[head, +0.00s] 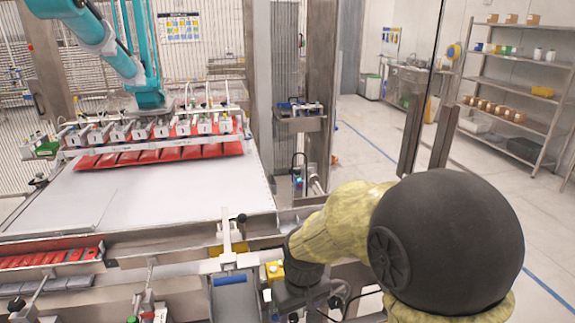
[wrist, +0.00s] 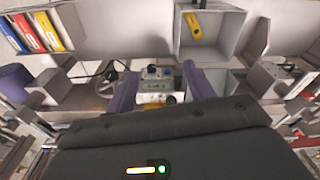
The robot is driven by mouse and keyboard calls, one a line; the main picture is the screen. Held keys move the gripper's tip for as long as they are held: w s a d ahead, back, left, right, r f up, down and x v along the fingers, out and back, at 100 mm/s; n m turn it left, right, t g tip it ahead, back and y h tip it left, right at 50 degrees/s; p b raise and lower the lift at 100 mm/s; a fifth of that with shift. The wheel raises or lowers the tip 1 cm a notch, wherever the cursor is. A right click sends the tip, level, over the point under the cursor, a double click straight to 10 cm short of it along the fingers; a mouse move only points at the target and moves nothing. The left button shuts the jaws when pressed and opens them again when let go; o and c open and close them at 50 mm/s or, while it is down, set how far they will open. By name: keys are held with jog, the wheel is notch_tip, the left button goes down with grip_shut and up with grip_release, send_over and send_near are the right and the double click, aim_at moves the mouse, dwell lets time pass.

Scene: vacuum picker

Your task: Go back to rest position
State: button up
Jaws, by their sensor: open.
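My gripper (wrist: 158,88) shows in the wrist view as two purple fingers standing apart with a gap between them. Nothing is held in the gap. A small white device (wrist: 155,92) with dark knobs and a green mark shows beyond and between the fingers; I cannot tell its exact distance. In the head view my arm, in a yellowish cover with a large black round joint, reaches in from the lower right. Its dark lower end is beside the front of the machine, and the fingers cannot be made out there.
A vacuum picker (head: 150,130) with red packs (head: 160,155) hangs over a pale table (head: 150,200). More red packs (head: 45,260) lie front left. In the wrist view, a grey bin (wrist: 222,52) holds a yellow item (wrist: 194,25). Open floor (head: 365,150) and shelves (head: 520,85) are at right.

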jog(key=s+d+r+m+t+p, duration=0.1)
jog(key=s+d+m, duration=0.4)
jog(key=d, duration=0.8)
jog(key=shift+s+t, duration=0.3)
jog(key=shift+s, duration=0.6)
